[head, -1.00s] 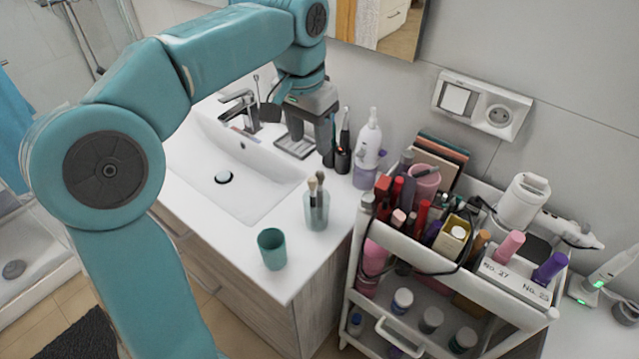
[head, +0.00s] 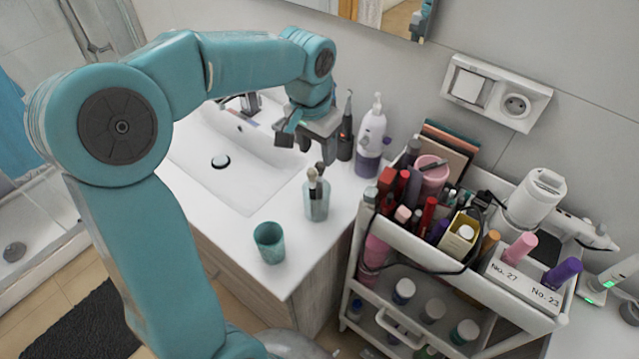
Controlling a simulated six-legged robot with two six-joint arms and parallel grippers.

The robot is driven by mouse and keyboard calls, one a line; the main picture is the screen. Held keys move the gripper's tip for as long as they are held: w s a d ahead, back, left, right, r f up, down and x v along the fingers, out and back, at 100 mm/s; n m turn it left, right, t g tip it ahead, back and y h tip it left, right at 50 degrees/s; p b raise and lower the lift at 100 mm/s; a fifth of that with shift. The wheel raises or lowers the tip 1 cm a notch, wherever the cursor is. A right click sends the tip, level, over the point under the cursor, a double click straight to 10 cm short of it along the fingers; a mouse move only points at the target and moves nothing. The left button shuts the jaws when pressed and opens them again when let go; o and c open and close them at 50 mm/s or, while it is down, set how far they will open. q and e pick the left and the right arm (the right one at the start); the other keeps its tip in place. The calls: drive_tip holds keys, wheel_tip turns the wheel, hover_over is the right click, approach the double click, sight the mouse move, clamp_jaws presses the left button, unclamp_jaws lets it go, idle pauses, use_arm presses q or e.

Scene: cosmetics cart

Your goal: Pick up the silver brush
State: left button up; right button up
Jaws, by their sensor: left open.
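A clear glass holder (head: 316,205) stands on the white sink counter and holds makeup brushes (head: 313,178) upright. I cannot tell for sure which of them is the silver brush. My left gripper (head: 307,150) is open and points down, just above and behind the brush tops. One finger is on the left over the basin edge, and the other is on the right close to the brush heads. Nothing shows between the fingers. My right gripper is not in view.
A green cup (head: 269,243) stands near the counter's front edge. A crowded white cart (head: 415,238) stands at the right. The basin (head: 235,180) is empty.

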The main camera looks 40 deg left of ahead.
sight(319, 163)
use_arm(q)
drive_tip(key=shift+a+f, duration=0.1)
drive_tip(key=shift+f, duration=0.3)
drive_tip(key=f, duration=0.1)
drive_tip(key=f+p, duration=0.1)
drive_tip(key=f, duration=0.2)
drive_tip(key=shift+w+d+f, duration=0.2)
drive_tip(key=shift+w+f, duration=0.05)
drive_tip(key=shift+w, duration=0.05)
drive_tip(key=shift+w+a+f, duration=0.1)
drive_tip(key=shift+w+f, duration=0.05)
drive_tip(key=shift+f, duration=0.2)
drive_tip(key=shift+r, duration=0.1)
clamp_jaws()
